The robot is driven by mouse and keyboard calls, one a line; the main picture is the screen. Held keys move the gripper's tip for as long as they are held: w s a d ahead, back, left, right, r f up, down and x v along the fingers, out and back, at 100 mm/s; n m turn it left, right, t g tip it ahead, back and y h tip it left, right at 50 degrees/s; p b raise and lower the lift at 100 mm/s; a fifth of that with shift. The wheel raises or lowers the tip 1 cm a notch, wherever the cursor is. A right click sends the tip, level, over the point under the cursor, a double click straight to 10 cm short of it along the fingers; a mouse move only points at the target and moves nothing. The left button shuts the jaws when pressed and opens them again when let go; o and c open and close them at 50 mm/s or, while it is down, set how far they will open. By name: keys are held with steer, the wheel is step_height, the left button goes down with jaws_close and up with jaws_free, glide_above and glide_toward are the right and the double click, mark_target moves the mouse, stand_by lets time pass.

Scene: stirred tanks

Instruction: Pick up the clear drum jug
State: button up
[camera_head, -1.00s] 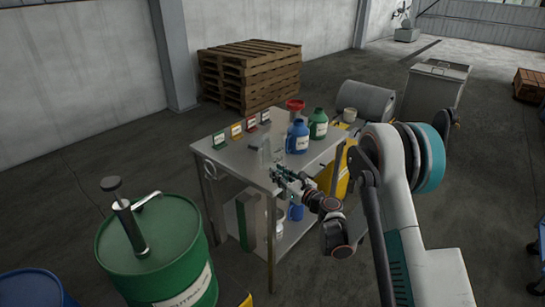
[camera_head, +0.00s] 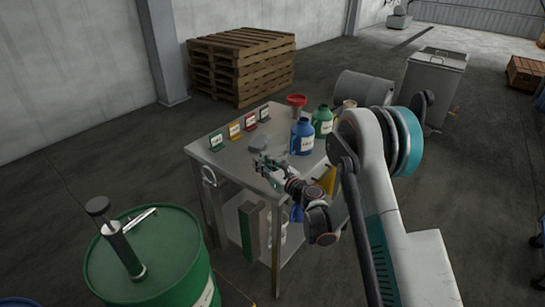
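The clear drum jug (camera_head: 274,146) is a pale, see-through, greyish shape on the metal table (camera_head: 222,166), left of a blue jug (camera_head: 302,137). A grey part (camera_head: 258,143) shows at its left; I cannot tell whether it is a cap. My gripper (camera_head: 264,162) is at the table's near side, just in front of the clear jug and overlapping its lower part in the picture. The fingers are small and dark here, and whether they touch the jug or close on it cannot be made out.
A green jug (camera_head: 323,121) and a red funnel (camera_head: 296,101) stand behind the blue jug. Several small label stands (camera_head: 234,131) line the table's back left edge. A green drum (camera_head: 165,258) with a pump stands at front left. Pallets (camera_head: 241,68) are stacked behind.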

steer(key=shift+s+d+r, duration=0.1)
steer(key=shift+d, duration=0.05)
jaws_close()
